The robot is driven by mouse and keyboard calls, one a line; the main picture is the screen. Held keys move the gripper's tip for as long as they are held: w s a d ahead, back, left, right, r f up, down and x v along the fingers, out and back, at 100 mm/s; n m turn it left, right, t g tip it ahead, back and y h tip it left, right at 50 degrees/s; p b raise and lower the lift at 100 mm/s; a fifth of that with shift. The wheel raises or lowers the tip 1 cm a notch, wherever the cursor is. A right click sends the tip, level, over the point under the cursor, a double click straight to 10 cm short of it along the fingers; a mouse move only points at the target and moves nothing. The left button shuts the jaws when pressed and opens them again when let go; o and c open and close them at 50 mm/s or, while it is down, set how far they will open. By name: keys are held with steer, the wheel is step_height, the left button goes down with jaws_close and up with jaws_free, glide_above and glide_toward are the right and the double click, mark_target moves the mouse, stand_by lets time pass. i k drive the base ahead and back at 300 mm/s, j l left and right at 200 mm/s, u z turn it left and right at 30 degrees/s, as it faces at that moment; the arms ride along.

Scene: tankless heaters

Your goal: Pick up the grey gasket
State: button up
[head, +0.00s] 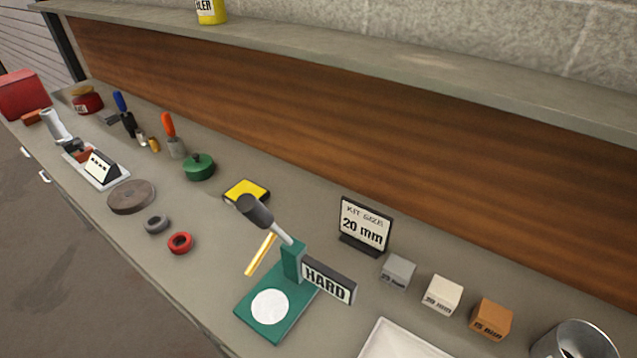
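The grey gasket (156,224), a small dark-grey ring, lies flat on the workbench (208,278) in the left half of the head view. It is near the bench's front edge. A red ring (180,243) lies just to its lower right, with a narrow gap between them. A round brown-grey disc (131,197) lies to its upper left. Nothing covers the grey ring. My gripper does not show in this view.
Blocks (442,295), a "20 mm" sign (364,226) and a white tray (400,342) are further right.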

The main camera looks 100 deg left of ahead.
mark_target(162, 226)
steer(key=k+u, duration=0.2)
steer(key=k, duration=0.35)
steer(key=k+j+u, duration=0.2)
steer(key=k, duration=0.35)
steer(key=u, duration=2.1)
steer(key=l+u, duration=0.2)
steer(key=l, duration=0.2)
steer(key=k+l+u, duration=0.2)
steer(key=l, duration=0.2)
steer(key=l+u, duration=0.15)
steer(key=l, duration=0.25)
steer(key=k+l+u, duration=0.2)
steer(key=l, duration=0.45)
